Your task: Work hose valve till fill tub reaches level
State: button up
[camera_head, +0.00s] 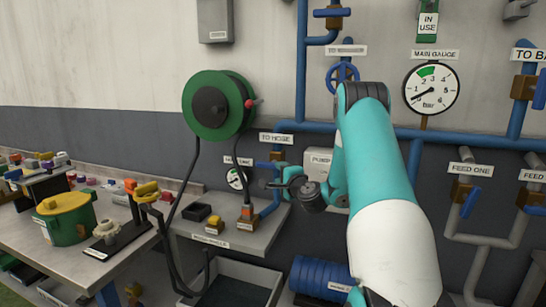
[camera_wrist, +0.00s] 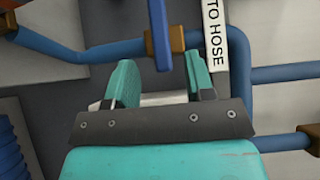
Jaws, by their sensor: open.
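The hose valve has a brown body (camera_wrist: 177,38) and a blue lever (camera_wrist: 159,36), beside a TO HOSE sign (camera_wrist: 213,35). In the head view the lever (camera_head: 268,166) lies across the pipe under the same sign (camera_head: 277,138). My gripper (camera_wrist: 161,82) is open and empty, with the lever ahead of the gap between its fingers, apart from them. In the head view my gripper (camera_head: 277,184) is just below the valve. A grey tub (camera_head: 268,272) with a dark inside stands on the floor below; its fill level cannot be read.
A green hose reel (camera_head: 218,105) hangs on the wall, its black hose looping down past the tub. A bench (camera_head: 90,262) at left holds a green pot (camera_head: 68,222) and a yellow-handled nozzle (camera_head: 147,190). Blue pipes (camera_head: 300,126) run close around my gripper. A main gauge (camera_head: 431,88) hangs right.

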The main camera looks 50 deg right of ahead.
aim_at(273, 167)
jog(key=p+x, duration=0.2)
jog(key=x, duration=0.3)
jog(key=shift+w+d+r+p, duration=0.1)
jog(key=shift+w+r+p, duration=0.05)
jog(key=shift+w+p, duration=0.25)
jog(key=shift+w+d, duration=0.2)
jog(key=shift+w, duration=0.1)
grip_shut()
